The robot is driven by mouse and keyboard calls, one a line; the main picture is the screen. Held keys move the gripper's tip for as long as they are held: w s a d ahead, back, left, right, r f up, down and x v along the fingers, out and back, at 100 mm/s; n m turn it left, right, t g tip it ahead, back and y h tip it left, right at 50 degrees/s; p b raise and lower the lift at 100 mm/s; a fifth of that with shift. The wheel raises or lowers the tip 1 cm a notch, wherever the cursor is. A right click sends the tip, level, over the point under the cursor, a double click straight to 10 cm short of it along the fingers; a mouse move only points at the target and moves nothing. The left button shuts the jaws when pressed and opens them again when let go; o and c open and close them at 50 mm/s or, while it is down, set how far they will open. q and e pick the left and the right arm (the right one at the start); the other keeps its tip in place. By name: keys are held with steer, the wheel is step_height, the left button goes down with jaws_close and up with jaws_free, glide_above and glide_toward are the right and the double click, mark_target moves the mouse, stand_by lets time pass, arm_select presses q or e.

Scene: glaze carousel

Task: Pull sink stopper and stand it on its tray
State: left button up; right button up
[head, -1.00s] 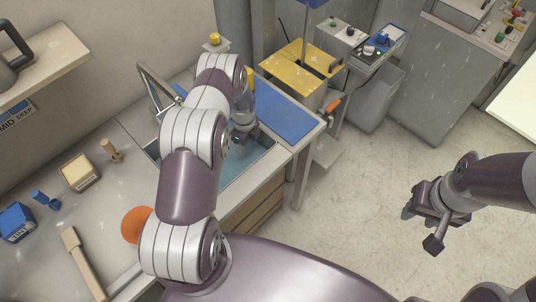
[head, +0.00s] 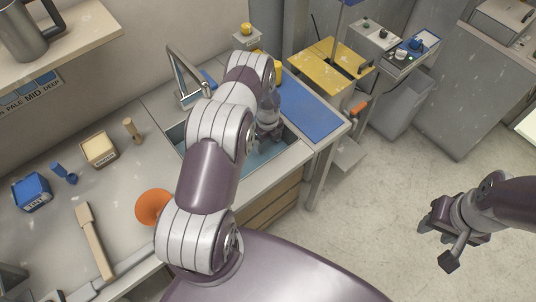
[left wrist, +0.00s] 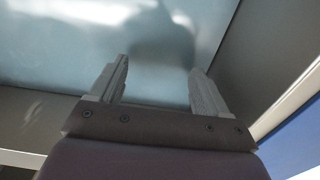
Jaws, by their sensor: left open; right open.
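The sink (head: 286,151) holds bluish water and is set in the counter at the middle. My left arm reaches over it, and my left gripper (head: 265,138) points down into the basin. In the left wrist view my left gripper (left wrist: 158,82) is open, its two fingers apart with nothing between them, above the pale blue water (left wrist: 110,50). A dark shadow lies ahead of the fingers. I cannot make out the stopper in either view. I cannot tell which thing is its tray. My right gripper (head: 440,232) is open and empty over the floor at the right.
A bent metal faucet (head: 180,62) stands behind the sink. A blue panel (head: 308,108) lies to its right. An orange round thing (head: 153,206), a wooden tool (head: 95,240), a cream-topped box (head: 100,150) and a blue tub (head: 32,191) are on the left counter.

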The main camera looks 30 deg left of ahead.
mark_target(268, 148)
arm_select(q)
step_height(268, 148, down, 6)
steer(key=b, duration=0.4)
steer(key=shift+r, duration=0.15)
steer(key=shift+b, duration=0.5)
stand_by(0.5)
jaws_close()
steer(key=shift+r, duration=0.15)
steer(key=shift+r, duration=0.1)
steer(key=shift+r+p, duration=1.95)
steer(key=shift+r, duration=0.85)
